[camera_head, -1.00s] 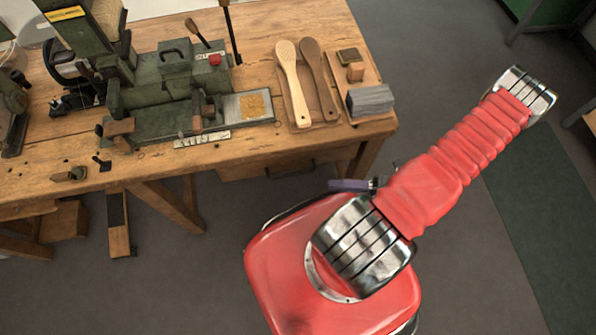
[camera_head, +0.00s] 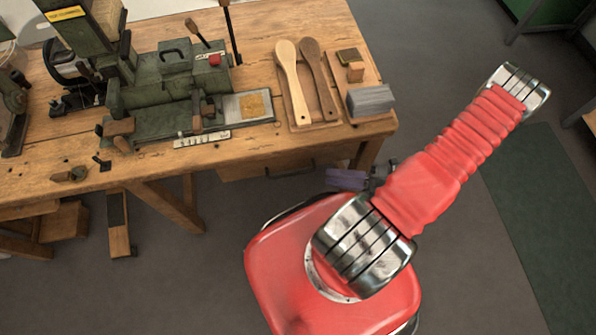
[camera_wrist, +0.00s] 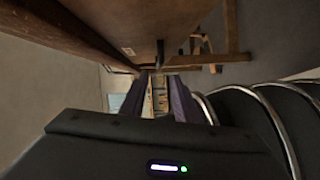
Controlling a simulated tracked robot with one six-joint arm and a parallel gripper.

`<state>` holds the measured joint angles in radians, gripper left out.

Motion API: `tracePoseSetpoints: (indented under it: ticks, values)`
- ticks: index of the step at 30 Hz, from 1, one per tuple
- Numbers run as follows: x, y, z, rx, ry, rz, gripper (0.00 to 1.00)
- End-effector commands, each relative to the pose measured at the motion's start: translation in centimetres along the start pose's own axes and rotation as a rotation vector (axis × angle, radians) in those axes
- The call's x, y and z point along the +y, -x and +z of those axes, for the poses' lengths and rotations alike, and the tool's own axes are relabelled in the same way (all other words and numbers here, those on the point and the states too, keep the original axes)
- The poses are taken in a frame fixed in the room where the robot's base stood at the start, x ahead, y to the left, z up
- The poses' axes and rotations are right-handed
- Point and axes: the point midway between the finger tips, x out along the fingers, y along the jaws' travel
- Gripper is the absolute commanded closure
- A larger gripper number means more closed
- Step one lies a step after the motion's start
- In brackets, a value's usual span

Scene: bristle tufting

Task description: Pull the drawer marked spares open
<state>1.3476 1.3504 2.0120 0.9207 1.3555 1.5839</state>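A wooden drawer (camera_head: 240,168) sits under the bench's front edge, with a dark handle (camera_head: 290,171) on its front. My red arm hides part of the floor.
The wooden bench (camera_head: 225,150) carries a green machine (camera_head: 160,85), two brush backs (camera_head: 293,80) and a grey block (camera_head: 370,100). A bench leg (camera_head: 368,157) stands behind my gripper. Open floor (camera_head: 200,270) lies in front of the bench.

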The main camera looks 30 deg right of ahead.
Motion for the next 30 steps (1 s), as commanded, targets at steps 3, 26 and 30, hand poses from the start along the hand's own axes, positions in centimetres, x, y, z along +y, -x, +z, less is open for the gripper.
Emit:
tracePoseSetpoints:
  ticks: [3, 26, 30]
  values:
    - [0.0, -1.6, -0.1, 0.004, -0.002, -0.001, 0.71]
    - [0.0, -10.0, -0.1, 0.004, -0.001, -0.001, 0.71]
    - [0.0, -11.2, -0.1, 0.003, -0.001, 0.0, 0.71]
